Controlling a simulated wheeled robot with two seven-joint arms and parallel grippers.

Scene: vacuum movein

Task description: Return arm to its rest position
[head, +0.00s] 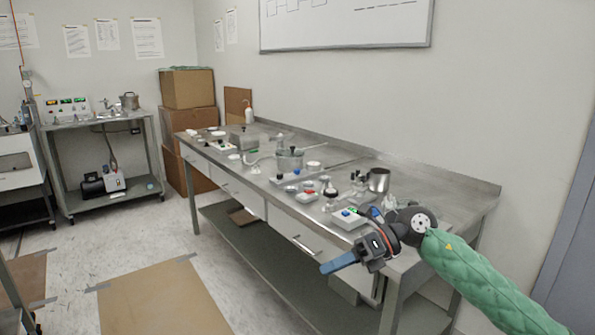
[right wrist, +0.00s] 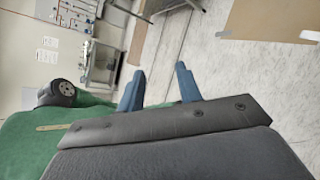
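My right arm, in a green quilted sleeve (head: 490,278), reaches in from the lower right of the head view. Its black wrist is bent. My right gripper (head: 328,266) has blue fingers and hangs in the air in front of the steel bench's front edge, near its right end. In the right wrist view the two blue fingers of the right gripper (right wrist: 160,70) stand apart with nothing between them, so it is open and empty. The floor shows beyond the fingers. My left gripper is in neither view.
The steel bench (head: 460,192) runs along the wall. Cardboard (head: 165,300) lies on the open floor at left.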

